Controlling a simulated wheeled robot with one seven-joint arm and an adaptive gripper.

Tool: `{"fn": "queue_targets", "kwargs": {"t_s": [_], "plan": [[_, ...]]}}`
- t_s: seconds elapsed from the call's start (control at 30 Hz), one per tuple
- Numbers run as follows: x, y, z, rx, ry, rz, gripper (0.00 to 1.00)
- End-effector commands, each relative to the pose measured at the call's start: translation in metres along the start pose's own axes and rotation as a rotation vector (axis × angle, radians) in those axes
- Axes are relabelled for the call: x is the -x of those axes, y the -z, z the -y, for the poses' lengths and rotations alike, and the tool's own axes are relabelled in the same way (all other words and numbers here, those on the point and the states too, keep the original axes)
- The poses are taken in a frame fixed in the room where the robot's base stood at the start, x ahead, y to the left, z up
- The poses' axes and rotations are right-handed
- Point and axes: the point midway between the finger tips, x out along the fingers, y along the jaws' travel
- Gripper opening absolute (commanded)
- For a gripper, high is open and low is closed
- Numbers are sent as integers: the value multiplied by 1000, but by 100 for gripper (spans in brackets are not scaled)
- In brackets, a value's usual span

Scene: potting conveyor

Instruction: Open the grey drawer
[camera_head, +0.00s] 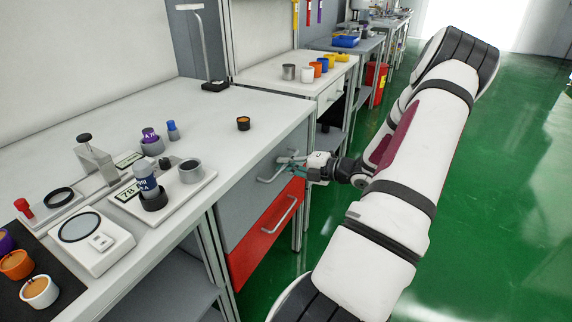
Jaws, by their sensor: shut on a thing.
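The grey drawer (246,206) is the upper drawer under the near bench, with a light bar handle (272,174) on its front. A red drawer (252,250) with its own handle (284,213) sits below it. My gripper (292,167) is at the far end of the grey drawer's handle and is shut on it. The fingers partly hide that end of the handle. The grey front looks about flush with the red one; I cannot tell a small gap from this view.
The white bench top (237,150) holds a small dark pot (243,123), a white scale (92,240), a bottle (147,180) and several cups. A second bench (270,74) stands beyond. The green floor (490,220) to the right is clear.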

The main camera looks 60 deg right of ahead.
Motion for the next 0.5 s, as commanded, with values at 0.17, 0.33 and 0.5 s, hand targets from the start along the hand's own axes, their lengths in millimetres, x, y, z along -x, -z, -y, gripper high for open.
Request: {"fn": "queue_targets", "kwargs": {"t_s": [0.17, 0.33, 0.5], "plan": [[12, 0, 2, -1, 3, 1, 0], [33, 0, 5, -2, 4, 2, 0], [63, 1, 11, -4, 4, 1, 0]]}}
